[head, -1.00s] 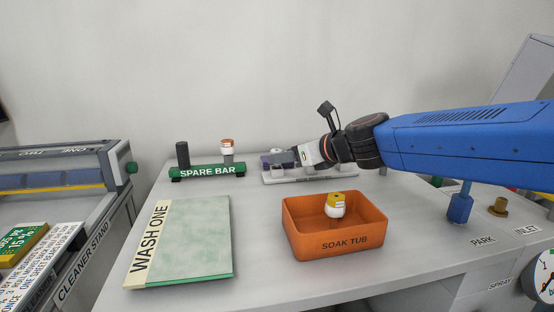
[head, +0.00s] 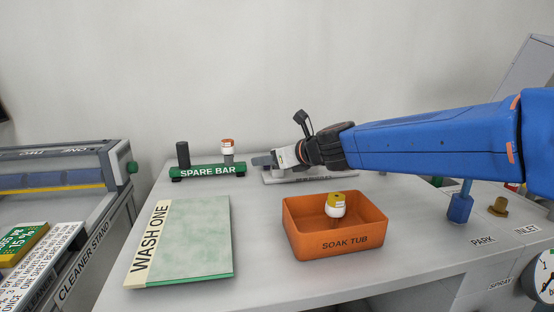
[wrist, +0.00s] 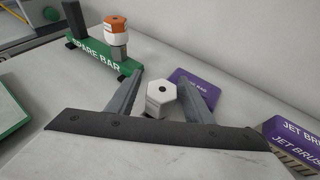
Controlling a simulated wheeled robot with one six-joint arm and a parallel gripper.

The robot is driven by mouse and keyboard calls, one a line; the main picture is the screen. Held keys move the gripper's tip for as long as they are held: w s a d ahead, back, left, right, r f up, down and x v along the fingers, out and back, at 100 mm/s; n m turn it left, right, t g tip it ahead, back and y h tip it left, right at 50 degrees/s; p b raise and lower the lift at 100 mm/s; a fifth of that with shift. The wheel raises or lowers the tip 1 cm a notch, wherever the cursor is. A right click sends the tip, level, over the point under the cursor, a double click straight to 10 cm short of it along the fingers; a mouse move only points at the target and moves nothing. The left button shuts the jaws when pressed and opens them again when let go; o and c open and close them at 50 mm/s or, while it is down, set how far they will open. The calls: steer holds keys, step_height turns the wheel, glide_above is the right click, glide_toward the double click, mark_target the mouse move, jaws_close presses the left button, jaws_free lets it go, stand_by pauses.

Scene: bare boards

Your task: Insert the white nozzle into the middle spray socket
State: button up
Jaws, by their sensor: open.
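A white hexagonal nozzle with a dark hole in its top stands upright in the wrist view (wrist: 158,99). My gripper (wrist: 161,76) is open, with one finger on each side of this nozzle. Contact with the nozzle cannot be made out. The middle spray socket cannot be picked out in these frames.
The green spare bar (head: 208,172) holds an orange-and-white nozzle (head: 227,151) and a black post. Purple labelled pieces (wrist: 290,138) lie near my gripper. An orange soak tub (head: 342,241) holds a yellow-and-white nozzle (head: 335,206). A green-and-cream WASH ONE board (head: 190,240) lies at left.

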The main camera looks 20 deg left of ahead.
steer(key=c, duration=1.1)
steer(key=shift+r, duration=0.15)
